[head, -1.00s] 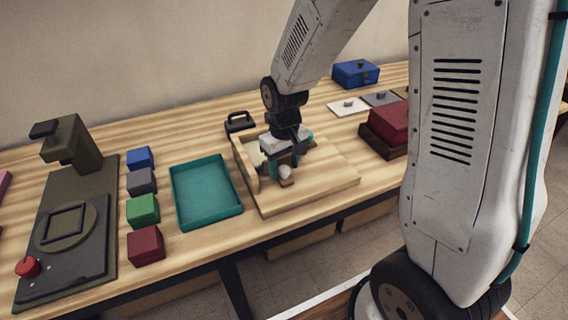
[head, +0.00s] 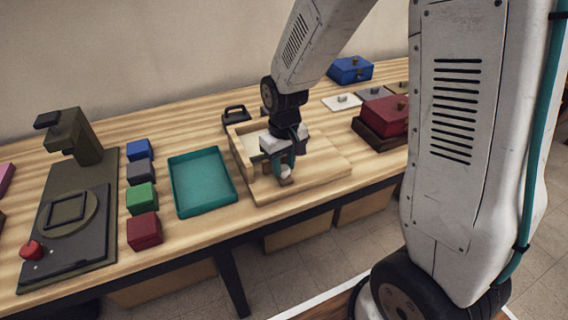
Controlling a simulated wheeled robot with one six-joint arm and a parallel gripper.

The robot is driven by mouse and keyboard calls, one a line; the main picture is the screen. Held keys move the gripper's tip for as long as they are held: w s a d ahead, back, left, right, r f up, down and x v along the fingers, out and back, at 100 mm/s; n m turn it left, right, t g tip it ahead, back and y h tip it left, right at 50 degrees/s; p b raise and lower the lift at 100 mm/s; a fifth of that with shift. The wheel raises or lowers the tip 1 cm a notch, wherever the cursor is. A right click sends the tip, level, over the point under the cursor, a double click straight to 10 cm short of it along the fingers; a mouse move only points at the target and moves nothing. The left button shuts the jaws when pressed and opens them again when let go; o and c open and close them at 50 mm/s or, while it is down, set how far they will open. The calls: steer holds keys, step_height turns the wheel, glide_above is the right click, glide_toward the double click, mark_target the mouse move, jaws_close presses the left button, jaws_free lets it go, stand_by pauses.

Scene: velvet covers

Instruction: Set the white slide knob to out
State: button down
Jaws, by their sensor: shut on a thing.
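The white slide knob (head: 285,172) sits low at the front part of a pale wooden slide box (head: 322,173) on the bench. An open recess (head: 246,141) of the box shows at the back left, behind the gripper.
A teal tray (head: 202,183) lies left of the box, with several coloured blocks (head: 141,197) beyond it. A black handle (head: 235,114) stands behind. A red box (head: 384,112) stands to the right. The bench's front edge is close to the box.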

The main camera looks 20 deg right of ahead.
mark_target(284, 169)
steer(key=c, duration=1.1)
jaws_free()
steer(key=shift+s, duration=0.25)
steer(key=shift+o, duration=0.2)
step_height(284, 169, up, 8)
steer(key=shift+f, duration=0.1)
steer(key=s+d+r, duration=0.1)
steer(key=s+r, duration=0.3)
steer(key=s, duration=0.3)
steer(key=s+d+r+m+t, duration=0.1)
steer(key=s+r, duration=0.3)
steer(key=s, duration=0.4)
steer(key=s+d+r+m, duration=0.1)
steer(key=s+r, duration=0.3)
steer(key=s, duration=0.3)
steer(key=shift+s+d+r, duration=0.15)
steer(key=shift+s+r, duration=0.2)
steer(key=shift+r, duration=0.05)
